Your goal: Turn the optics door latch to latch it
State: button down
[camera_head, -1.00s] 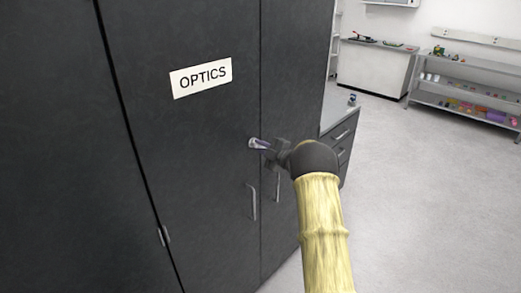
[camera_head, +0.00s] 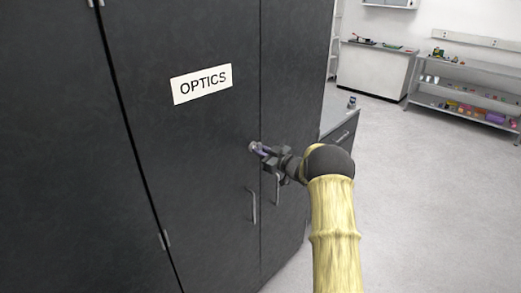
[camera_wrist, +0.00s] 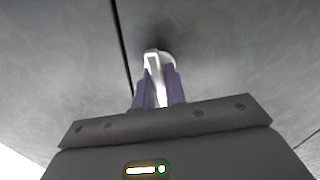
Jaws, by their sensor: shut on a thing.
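The optics door (camera_head: 200,130) is a dark grey cabinet door with a white "OPTICS" label (camera_head: 202,83). Its latch (camera_head: 253,146) is a small pale metal handle near the door's right edge, above the long pull handle. In the wrist view the latch (camera_wrist: 153,60) is whitish, with its round base on the door and its lever between the purple fingers. My gripper (camera_head: 264,151) is shut on the latch lever; it also shows in the wrist view (camera_wrist: 159,88). In the head view the fingers hide most of the lever, and they point left and slightly up.
Vertical pull handles (camera_head: 252,206) sit below the latch on both sides of the door seam. A drawer unit (camera_head: 341,136) stands right of the cabinet. Open floor (camera_head: 430,200) lies to the right, with a shelf (camera_head: 465,95) farther back.

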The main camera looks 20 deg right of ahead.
jog(key=shift+f+m, duration=0.1)
jog(key=shift+m, duration=0.7)
jog(key=c, duration=1.5)
grip_release()
jog(key=shift+o, duration=0.2)
jog(key=shift+s, duration=0.1)
jog(key=b+v, duration=0.4)
jog(key=v, duration=1.3)
jog(key=shift+b, duration=0.4)
